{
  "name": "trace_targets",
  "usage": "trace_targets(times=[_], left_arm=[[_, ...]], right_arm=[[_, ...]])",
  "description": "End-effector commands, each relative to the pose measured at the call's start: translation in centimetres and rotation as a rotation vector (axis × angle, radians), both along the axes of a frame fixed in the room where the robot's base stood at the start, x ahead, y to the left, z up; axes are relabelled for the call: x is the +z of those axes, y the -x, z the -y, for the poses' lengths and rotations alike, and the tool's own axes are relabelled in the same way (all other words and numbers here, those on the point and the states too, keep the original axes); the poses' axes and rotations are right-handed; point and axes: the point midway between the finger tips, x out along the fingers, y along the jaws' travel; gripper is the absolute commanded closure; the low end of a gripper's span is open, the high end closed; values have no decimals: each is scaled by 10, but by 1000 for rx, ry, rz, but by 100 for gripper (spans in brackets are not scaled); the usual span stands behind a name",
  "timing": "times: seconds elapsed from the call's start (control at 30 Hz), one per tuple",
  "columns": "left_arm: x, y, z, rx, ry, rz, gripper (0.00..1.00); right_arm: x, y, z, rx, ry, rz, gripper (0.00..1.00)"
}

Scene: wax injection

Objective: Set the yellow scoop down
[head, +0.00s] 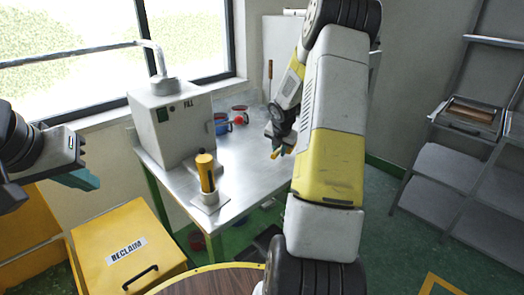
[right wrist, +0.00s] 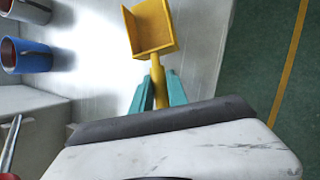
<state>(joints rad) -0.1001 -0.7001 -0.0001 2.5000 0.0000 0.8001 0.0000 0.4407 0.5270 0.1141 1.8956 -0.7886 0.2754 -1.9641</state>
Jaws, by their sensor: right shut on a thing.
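The yellow scoop (right wrist: 151,28) is in my right gripper (right wrist: 160,92), with its handle between the two teal fingers. The scoop's square pan points away from the gripper, over the metal table. In the head view a small yellow part of the scoop (head: 276,154) shows below my right gripper (head: 279,138), near the table's right edge; my arm hides much around it. I cannot tell whether the scoop touches the table (head: 245,160). My left gripper (head: 82,178) is at the far left, away from the table, its teal fingers seen from the side. Its opening cannot be made out.
A grey box marked FILL (head: 172,125) stands on the table's left. A yellow cylinder (head: 206,172) sits in a white holder at the front. A yellow RECLAIM bin (head: 105,235) stands front left. The table's middle is clear.

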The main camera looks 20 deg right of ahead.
Motion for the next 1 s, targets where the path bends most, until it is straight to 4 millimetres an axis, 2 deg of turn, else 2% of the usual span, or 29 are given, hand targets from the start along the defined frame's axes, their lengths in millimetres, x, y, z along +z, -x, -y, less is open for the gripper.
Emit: trace_targets(times=[0.03,0.1,0.2,0.57,0.6,0.7,1.0], left_arm=[[0,0,0,0,0,0,100],[0,0,0,0,0,0,100],[0,0,0,0,0,0,100],[0,0,0,0,0,0,100],[0,0,0,0,0,0,100],[0,0,0,0,0,0,100],[0,0,0,0,0,0,100]], right_arm=[[-12,2,-3,2,-1,-7,100],[-23,2,-3,3,0,-8,100],[-33,2,-2,1,0,-5,100],[-37,2,-1,-1,0,-4,100],[-37,2,-1,-1,0,-4,77],[-37,2,-1,-1,0,-4,59],[-36,2,-1,-2,0,-3,59]])
